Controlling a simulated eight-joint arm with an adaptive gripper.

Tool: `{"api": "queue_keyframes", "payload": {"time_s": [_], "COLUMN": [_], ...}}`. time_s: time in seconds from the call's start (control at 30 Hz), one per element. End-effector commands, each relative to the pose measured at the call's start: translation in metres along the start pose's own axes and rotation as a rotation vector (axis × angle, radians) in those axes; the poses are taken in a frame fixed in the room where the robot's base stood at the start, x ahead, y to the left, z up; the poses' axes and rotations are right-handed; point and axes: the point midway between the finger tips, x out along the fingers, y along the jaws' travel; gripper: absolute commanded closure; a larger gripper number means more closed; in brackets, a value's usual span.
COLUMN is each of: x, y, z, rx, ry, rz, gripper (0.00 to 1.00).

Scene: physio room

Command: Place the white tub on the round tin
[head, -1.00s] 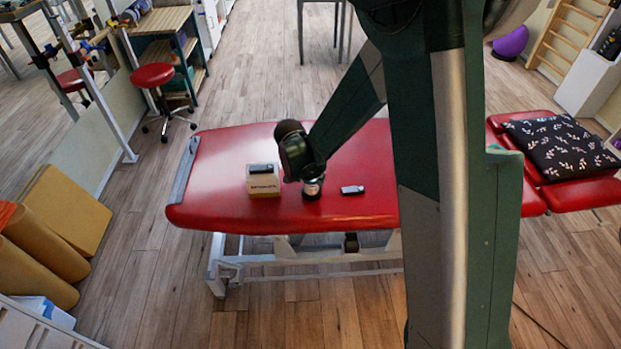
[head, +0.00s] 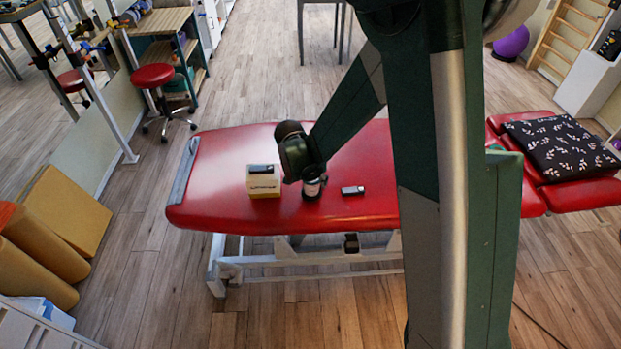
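My gripper (head: 309,176) reaches down over the red treatment table, its fingers mostly hidden behind its own dark wrist. Right below it is a small white and dark round object (head: 312,188), which may be the white tub, the round tin or both together. The view is too small and covered to tell them apart, or to show whether the fingers are closed on it or whether it touches the table.
A pale yellow box (head: 263,187) with a dark small item (head: 262,169) on top stands left of my gripper. A small grey and black object (head: 352,190) lies to the right. The red table (head: 225,175) is clear on its left; a patterned cushion (head: 561,147) lies far right.

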Motion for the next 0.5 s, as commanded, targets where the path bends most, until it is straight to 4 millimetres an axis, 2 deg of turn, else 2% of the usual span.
{"api": "queue_keyframes", "payload": {"time_s": [0.27, 0.5], "x": [-0.015, -0.043], "y": [0.0, 0.0], "z": [-0.001, -0.001], "rx": [0.0, -0.001], "ry": [0.0, 0.0], "rz": [0.0, 0.0], "gripper": [0.41, 0.41]}}
